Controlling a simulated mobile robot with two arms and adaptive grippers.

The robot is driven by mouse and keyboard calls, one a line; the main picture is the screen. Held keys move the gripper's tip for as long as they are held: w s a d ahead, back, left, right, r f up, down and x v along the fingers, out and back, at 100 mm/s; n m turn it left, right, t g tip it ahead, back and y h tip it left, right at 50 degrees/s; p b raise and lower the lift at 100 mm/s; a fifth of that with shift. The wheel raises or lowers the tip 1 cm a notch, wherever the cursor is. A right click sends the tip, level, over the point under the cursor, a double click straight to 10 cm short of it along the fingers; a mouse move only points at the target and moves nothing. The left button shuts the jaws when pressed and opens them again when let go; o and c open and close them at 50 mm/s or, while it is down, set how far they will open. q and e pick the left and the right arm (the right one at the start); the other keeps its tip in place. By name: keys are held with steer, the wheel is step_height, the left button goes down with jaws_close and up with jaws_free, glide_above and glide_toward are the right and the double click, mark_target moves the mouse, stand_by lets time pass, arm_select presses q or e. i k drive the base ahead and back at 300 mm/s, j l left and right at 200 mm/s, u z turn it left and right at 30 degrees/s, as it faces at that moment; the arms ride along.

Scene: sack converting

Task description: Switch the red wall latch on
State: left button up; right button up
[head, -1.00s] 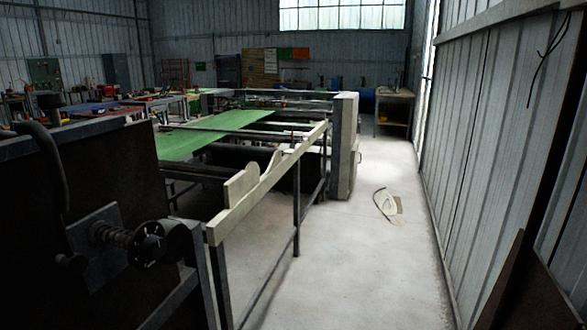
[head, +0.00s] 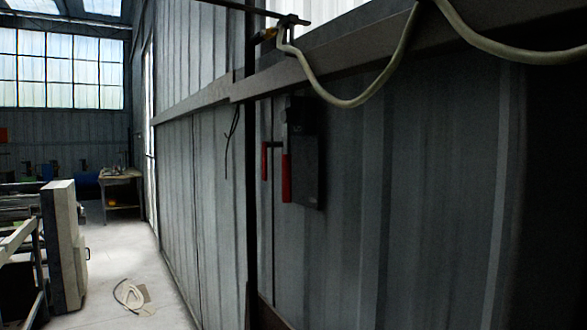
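A dark box (head: 308,150) is mounted on the corrugated metal wall right of the picture's middle. A red latch handle (head: 286,178) hangs down along the box's left edge. A second, thinner red upright piece (head: 264,162) shows just left of it, joined to a short dark bar; I cannot tell if it is a separate part or a shadowed reflection. The area is dim, so the latch's on or off marking cannot be read. Neither of my grippers is in view.
A pale cable (head: 345,102) sags from a wall beam above the box. A dark vertical post (head: 251,200) stands left of it. A coiled pale hose (head: 128,294) lies on the floor at lower left, near a machine's end panel (head: 62,245).

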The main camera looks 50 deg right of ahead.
mark_target(265, 145)
steer(key=z, duration=1.4)
steer(key=i+j+z, duration=0.6)
steer(key=j, duration=0.35)
steer(key=i+j+z, duration=0.2)
steer(key=i+j, duration=0.1)
steer(key=j, duration=0.1)
